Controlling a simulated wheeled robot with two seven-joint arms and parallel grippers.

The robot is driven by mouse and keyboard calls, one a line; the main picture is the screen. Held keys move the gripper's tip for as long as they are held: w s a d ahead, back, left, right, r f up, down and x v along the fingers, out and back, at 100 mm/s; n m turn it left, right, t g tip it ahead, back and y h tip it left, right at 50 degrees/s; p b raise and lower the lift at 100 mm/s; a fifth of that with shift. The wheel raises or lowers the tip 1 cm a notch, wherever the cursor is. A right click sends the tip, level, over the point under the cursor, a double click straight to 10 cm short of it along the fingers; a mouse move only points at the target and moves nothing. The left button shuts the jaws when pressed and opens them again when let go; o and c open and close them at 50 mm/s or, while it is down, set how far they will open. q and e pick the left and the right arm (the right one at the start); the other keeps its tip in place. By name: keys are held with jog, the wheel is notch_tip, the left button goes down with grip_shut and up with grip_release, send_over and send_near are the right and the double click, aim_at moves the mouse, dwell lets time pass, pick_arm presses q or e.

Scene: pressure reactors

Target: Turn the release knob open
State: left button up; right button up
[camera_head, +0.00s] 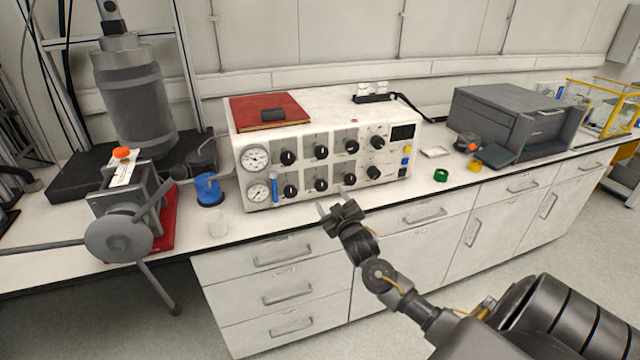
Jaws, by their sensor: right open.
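A white control box (318,152) stands on the bench with two rows of black knobs on its front. Upper-row knobs include one at the left (288,158) and one beside it (321,152); lower-row knobs include one at the left (290,191) and one further right (349,179). The labels are too small to read, so I cannot tell which is the release knob. My right gripper (332,201) is open and empty, just in front of the box's lower edge, below the lower knobs. It appears apart from them. My left gripper is out of view.
Two gauges (256,158) and a blue handle (275,190) sit at the box's left. A blue-topped container (208,189) and a metal vise-like device (125,215) stand left of it. A green ring (441,175) and a grey case (510,125) are at right.

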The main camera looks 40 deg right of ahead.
aim_at(322, 187)
jog(key=p+x, duration=0.1)
jog(key=x, duration=0.9)
jog(key=c, duration=1)
